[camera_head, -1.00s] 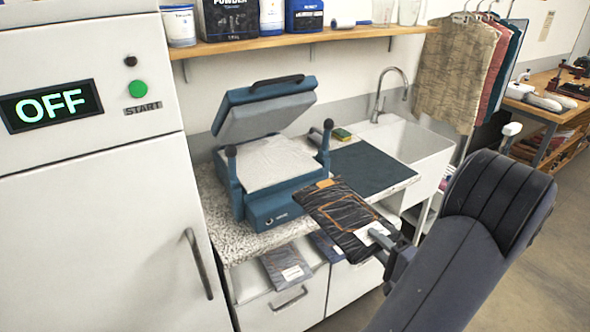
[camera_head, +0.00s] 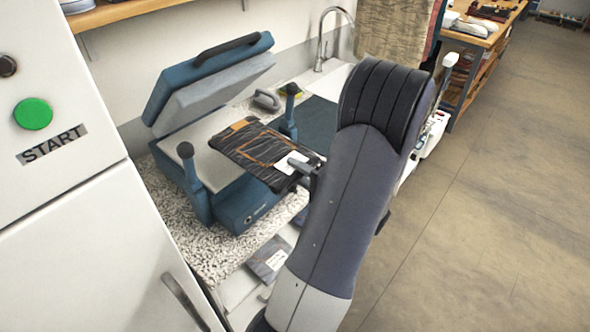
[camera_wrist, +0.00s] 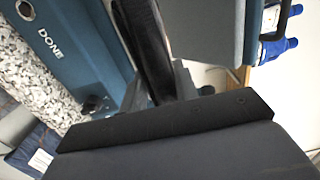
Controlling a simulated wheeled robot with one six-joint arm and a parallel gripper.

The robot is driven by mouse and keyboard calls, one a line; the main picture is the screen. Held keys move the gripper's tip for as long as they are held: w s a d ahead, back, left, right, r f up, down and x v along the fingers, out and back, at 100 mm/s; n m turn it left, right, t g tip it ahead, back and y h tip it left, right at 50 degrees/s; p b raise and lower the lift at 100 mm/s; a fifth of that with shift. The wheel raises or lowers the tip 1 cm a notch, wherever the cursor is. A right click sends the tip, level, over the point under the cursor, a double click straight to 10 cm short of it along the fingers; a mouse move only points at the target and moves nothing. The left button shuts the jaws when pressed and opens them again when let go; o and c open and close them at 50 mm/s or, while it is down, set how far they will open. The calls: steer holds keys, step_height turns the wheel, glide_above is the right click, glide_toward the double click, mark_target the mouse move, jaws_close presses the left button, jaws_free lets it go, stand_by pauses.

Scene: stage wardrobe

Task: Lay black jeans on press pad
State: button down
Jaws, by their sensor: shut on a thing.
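The black jeans (camera_head: 257,150) are folded flat, with orange stitching, a tan patch and a white tag. My gripper (camera_head: 303,167) is shut on their near edge by the tag. In the head view they overlap the right part of the pale press pad (camera_head: 204,140); I cannot tell whether they touch it. The blue press (camera_head: 246,199) is open, its lid (camera_head: 209,77) tilted up at the back. In the wrist view the dark jeans (camera_wrist: 150,50) appear nearly edge-on beside the blue press front (camera_wrist: 78,40) marked DONE. The fingertips are hidden there.
Two upright posts with dark knobs (camera_head: 185,150) flank the pad. A handled tool (camera_head: 266,99) and a dark mat (camera_head: 316,122) lie on the counter behind and right. A white cabinet with a green START button (camera_head: 33,114) stands at left. Other folded garments (camera_head: 269,259) lie below.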

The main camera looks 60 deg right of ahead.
mark_target(259, 148)
steer(key=w+b, duration=0.1)
steer(key=w, duration=0.3)
steer(key=w+d+b, duration=0.1)
steer(key=w, duration=0.4)
steer(key=w+b, duration=0.1)
steer(key=w, duration=0.3)
steer(key=shift+w+d, duration=0.2)
steer(key=shift+w, duration=0.05)
steer(key=shift+w+d+f+b, duration=0.1)
steer(key=shift+w+f+b, duration=0.5)
steer(key=shift+w, duration=0.2)
steer(key=shift+f+b, duration=0.75)
steer(key=shift+f, duration=0.6)
